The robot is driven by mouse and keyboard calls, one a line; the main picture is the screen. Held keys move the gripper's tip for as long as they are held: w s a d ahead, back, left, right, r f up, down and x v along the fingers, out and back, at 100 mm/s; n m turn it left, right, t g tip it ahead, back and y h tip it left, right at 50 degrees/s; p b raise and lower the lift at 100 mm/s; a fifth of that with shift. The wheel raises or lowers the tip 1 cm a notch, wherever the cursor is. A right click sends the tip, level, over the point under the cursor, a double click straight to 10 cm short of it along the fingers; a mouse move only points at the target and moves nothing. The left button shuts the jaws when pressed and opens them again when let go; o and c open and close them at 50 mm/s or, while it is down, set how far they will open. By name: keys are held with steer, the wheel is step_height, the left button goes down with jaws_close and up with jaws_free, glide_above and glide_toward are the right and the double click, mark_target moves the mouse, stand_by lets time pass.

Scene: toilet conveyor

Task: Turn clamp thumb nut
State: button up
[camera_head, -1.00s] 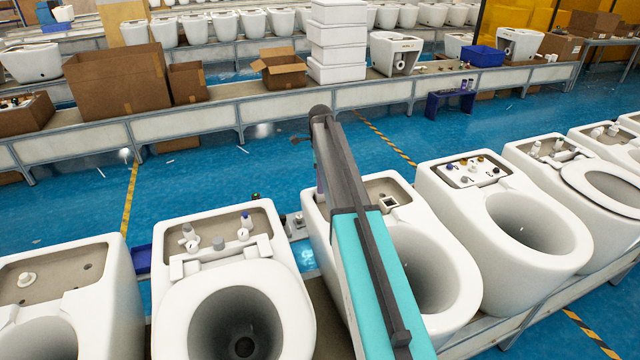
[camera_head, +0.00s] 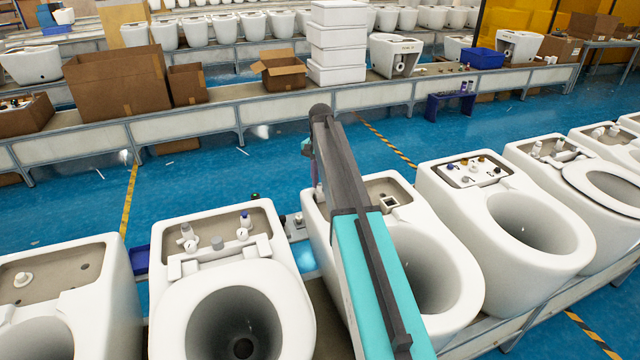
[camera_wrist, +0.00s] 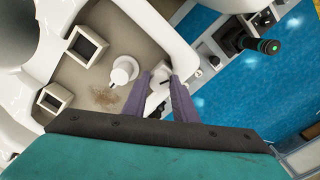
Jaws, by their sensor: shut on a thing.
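My gripper (camera_wrist: 160,79) has two purple fingers pointing into the tank recess (camera_wrist: 98,97) of a white toilet, at the recess's rim. Its fingers are closed on a small white part (camera_wrist: 160,84), seemingly the clamp thumb nut, mostly hidden between them. A round white fitting (camera_wrist: 123,71) stands just left of the fingers, apart from them. In the head view my arm covers most of the gripper and nut, over the middle toilet (camera_head: 443,269).
Two square sockets (camera_wrist: 86,46) stand in the recess. A black knob with a green top (camera_wrist: 268,46) is outside the rim, beside the blue floor (camera_wrist: 240,105). Neighbouring toilets stand close on both sides; one (camera_head: 180,305) is to the left.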

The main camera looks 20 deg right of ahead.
steer(key=n, duration=0.3)
steer(key=shift+n, duration=2.3)
steer(key=o, duration=1)
steer(key=shift+o, duration=0.2)
steer(key=shift+r, duration=0.15)
step_height(320, 180, up, 14)
steer(key=p, duration=0.6)
steer(key=shift+f+p, duration=0.25)
steer(key=shift+p, duration=0.1)
